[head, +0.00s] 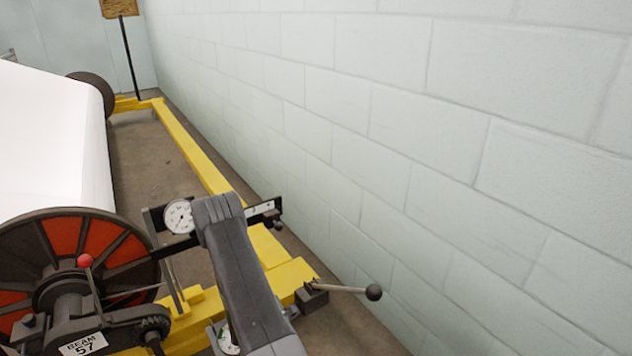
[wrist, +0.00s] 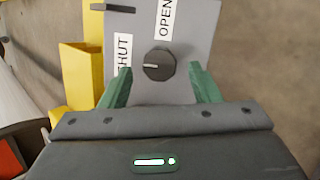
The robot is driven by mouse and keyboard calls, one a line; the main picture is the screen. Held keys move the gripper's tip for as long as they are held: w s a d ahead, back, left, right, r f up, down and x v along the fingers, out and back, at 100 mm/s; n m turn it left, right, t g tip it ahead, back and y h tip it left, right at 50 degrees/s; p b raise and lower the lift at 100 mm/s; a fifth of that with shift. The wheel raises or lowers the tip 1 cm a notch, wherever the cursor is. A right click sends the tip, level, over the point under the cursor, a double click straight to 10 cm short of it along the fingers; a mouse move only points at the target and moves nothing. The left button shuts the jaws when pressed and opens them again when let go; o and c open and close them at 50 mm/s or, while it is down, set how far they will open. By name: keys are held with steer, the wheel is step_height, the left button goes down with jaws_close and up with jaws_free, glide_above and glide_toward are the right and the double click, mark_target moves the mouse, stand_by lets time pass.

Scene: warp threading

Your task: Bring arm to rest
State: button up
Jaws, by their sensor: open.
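My gripper (wrist: 160,68) is open in the wrist view, with one green finger on each side of a round dark knob (wrist: 159,65). Gaps show between the fingers and the knob, and nothing is held. The knob sits on a grey panel (wrist: 190,40) marked SHUT at left, partly covered, and OPEN above. Its pale pointer mark points left, towards SHUT. In the head view my dark grey arm (head: 243,275) reaches over the yellow frame, and my gripper and the knob are hidden there.
A yellow frame (head: 195,155) runs along a pale block wall (head: 400,110). A beam with a red-and-black flange (head: 110,240) stands at left. A dial gauge (head: 179,217) and a ball-ended lever (head: 340,290) are close to my arm. Bare floor (head: 145,155) shows behind.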

steer(key=shift+x, duration=0.95)
steer(key=shift+s, duration=0.1)
